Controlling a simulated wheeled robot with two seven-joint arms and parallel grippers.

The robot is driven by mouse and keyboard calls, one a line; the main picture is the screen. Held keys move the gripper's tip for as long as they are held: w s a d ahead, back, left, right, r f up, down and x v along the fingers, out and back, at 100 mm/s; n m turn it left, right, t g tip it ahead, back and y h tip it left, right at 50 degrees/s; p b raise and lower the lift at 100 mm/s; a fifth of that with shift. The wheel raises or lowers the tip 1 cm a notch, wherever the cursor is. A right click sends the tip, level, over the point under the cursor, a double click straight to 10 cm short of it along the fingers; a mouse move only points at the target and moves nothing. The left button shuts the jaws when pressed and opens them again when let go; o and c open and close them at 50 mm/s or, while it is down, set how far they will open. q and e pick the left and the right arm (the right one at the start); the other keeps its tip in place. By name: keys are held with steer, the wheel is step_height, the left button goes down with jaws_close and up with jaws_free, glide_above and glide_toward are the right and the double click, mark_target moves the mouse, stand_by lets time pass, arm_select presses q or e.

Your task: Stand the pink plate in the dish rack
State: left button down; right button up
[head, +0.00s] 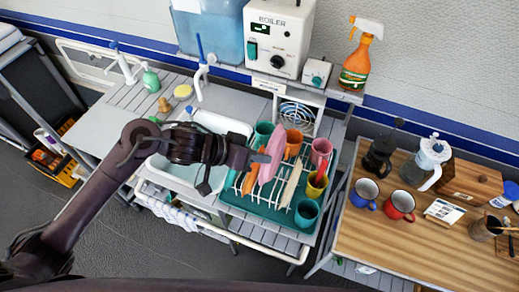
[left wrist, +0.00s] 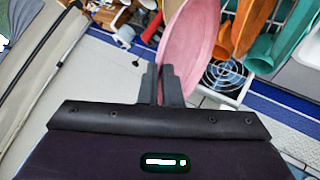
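The pink plate (head: 273,152) stands nearly upright on edge over the dish rack (head: 283,196), a white wire rack on a teal tray. My left gripper (head: 262,158) reaches in from the left at the plate's near-left edge. In the left wrist view the two fingers (left wrist: 161,88) are close together, with the rim of the pink plate (left wrist: 190,45) between them. The plate's lower edge is hidden among the rack's other dishes, so I cannot tell whether it touches the rack. My right gripper is not in view.
The rack also holds orange and cream plates and several cups (head: 307,212) around its sides. The sink (head: 215,125) lies left of it. A wooden table (head: 375,235) with a blue mug (head: 364,192) and red mug (head: 399,205) stands right. The boiler (head: 279,38) is behind.

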arm_select(q)
step_height(320, 180, down, 11)
steer(key=b, duration=0.3)
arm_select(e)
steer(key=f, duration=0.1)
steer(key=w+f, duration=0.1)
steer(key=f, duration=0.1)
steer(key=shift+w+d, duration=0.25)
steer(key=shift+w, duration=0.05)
arm_select(q)
steer(key=shift+w, duration=0.1)
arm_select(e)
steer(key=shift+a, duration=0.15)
arm_select(q)
steer(key=c, duration=1.5)
jaws_free()
steer(key=shift+f, duration=0.1)
steer(key=shift+c, duration=0.2)
steer(key=b+v, duration=0.1)
steer(key=v, duration=0.6)
steer(key=shift+a+r+b, duration=0.2)
steer(key=shift+a+b, duration=0.1)
steer(key=shift+b, duration=0.1)
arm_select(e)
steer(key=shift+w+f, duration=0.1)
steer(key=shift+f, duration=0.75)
arm_select(q)
steer(key=shift+a, duration=0.1)
